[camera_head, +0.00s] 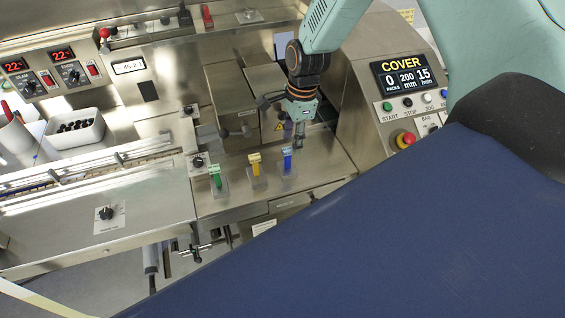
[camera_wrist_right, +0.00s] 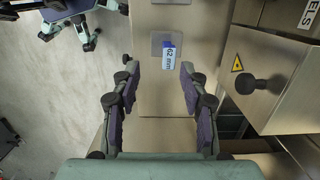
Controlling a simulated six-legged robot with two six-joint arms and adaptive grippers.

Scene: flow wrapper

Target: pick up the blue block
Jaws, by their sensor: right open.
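The blue block (camera_head: 287,161) stands upright in a clear holder on the steel shelf, rightmost in a row of three. In the right wrist view the blue block (camera_wrist_right: 168,50) shows from above with a white "62 mm" label, beyond and between the fingertips. My right gripper (camera_head: 298,144) is just above and to the right of the blue block, pointing down. In the wrist view my right gripper (camera_wrist_right: 160,75) is open with nothing between its fingers. My left gripper is not in view.
A yellow block (camera_head: 256,166) and a green block (camera_head: 216,178) stand in holders to the left. Steel boxes with black knobs (camera_wrist_right: 262,86) rise close beside the gripper. The control panel (camera_head: 404,80) with a red emergency button (camera_head: 405,139) is at the right.

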